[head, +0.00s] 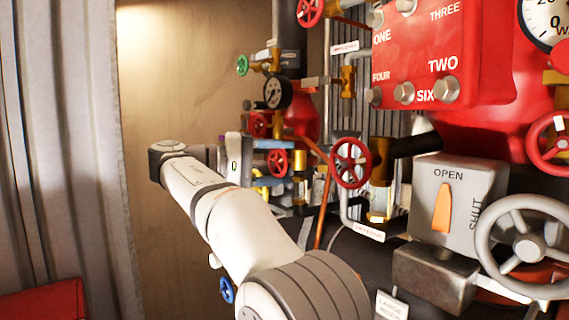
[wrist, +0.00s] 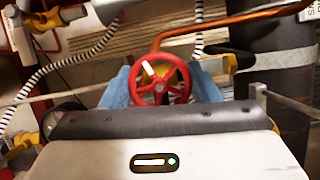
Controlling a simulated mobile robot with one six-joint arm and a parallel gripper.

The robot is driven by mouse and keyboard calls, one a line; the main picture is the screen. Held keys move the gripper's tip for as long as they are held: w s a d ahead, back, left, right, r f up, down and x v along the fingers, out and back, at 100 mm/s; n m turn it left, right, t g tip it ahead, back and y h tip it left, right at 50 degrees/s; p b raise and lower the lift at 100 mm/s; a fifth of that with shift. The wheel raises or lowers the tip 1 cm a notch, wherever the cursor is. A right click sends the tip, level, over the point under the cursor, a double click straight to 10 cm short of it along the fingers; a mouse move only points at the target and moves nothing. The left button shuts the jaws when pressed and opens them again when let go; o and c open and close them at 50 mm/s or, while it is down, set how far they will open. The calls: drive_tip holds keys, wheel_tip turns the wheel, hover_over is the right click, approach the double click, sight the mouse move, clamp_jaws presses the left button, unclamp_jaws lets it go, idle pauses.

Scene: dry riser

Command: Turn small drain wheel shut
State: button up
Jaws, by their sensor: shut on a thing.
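The small drain wheel appears to be the small red handwheel (wrist: 178,68) in the middle of the wrist view, with a pale mark on its upper part. It also shows in the head view (head: 277,163), in front of the pipework. My gripper (wrist: 160,86) has a blue finger on either side of the wheel and is shut on it. In the head view my gripper (head: 274,161) reaches in from the left at the wheel. The contact points on the rim and the wheel's stem are mostly hidden.
A larger red handwheel (head: 350,162) stands close to the right of my gripper. A pressure gauge (head: 277,92) and green wheel (head: 242,65) are above. An OPEN/SHUT box (head: 460,200) and grey wheel (head: 530,245) are at right. An orange pipe (wrist: 230,18) crosses above the wheel.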

drive_tip(key=shift+m+y, duration=0.3)
drive_tip(key=shift+m, duration=0.2)
drive_tip(key=o, duration=0.9)
drive_tip(key=shift+a, duration=0.15)
drive_tip(key=shift+c, duration=0.2)
drive_tip(key=shift+o, duration=0.6)
